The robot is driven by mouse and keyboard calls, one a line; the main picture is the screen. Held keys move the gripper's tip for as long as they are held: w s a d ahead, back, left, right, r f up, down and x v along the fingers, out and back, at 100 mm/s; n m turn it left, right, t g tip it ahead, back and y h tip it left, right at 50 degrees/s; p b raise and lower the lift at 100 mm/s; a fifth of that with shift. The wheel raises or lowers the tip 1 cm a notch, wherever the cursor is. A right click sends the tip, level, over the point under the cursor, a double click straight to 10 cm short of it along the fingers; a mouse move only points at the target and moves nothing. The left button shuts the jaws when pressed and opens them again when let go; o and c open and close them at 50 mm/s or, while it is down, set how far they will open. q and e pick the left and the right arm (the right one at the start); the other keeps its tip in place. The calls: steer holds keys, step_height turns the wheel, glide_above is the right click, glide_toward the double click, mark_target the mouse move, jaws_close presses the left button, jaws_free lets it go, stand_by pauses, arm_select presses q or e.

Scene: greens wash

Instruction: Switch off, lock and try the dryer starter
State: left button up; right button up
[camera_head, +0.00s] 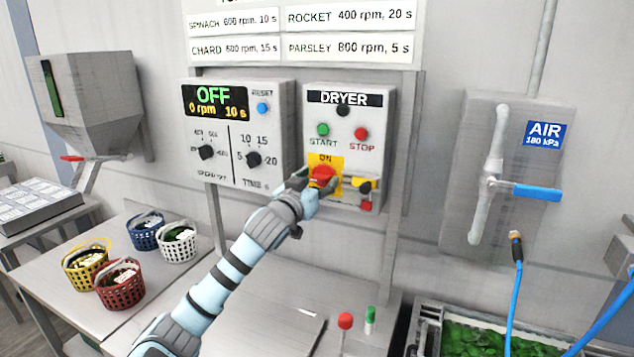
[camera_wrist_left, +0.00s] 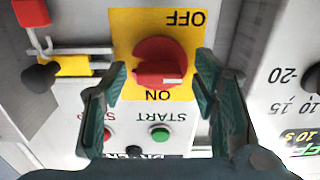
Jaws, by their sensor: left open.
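The grey dryer starter box (camera_head: 387,120) hangs on the panel, with a dark lamp, a green START button (camera_head: 323,130) and a red STOP button (camera_head: 361,133). Below them is a red rotary switch (camera_wrist_left: 160,62) on a yellow ON/OFF plate (camera_wrist_left: 125,22). A grip bar crosses the knob, roughly sideways in the wrist view. My left gripper (camera_wrist_left: 160,80) is open, its fingers on either side of the knob; contact is unclear. Beside the plate are a yellow part (camera_wrist_left: 75,66) with a black knob and a small red block (camera_wrist_left: 30,12). My right gripper is out of view.
Left of the starter is a control box (camera_head: 237,170) reading OFF, 0 rpm, 10 s. An air pipe with a blue lever (camera_head: 537,191) is at right. Several baskets stand on the left table (camera_head: 60,310). A red-topped item (camera_head: 345,321) and a green one (camera_head: 370,315) stand below.

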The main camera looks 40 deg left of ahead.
arm_select(q)
steer(key=shift+s, duration=0.1)
steer(key=v, duration=0.7)
steer(key=shift+s, duration=0.15)
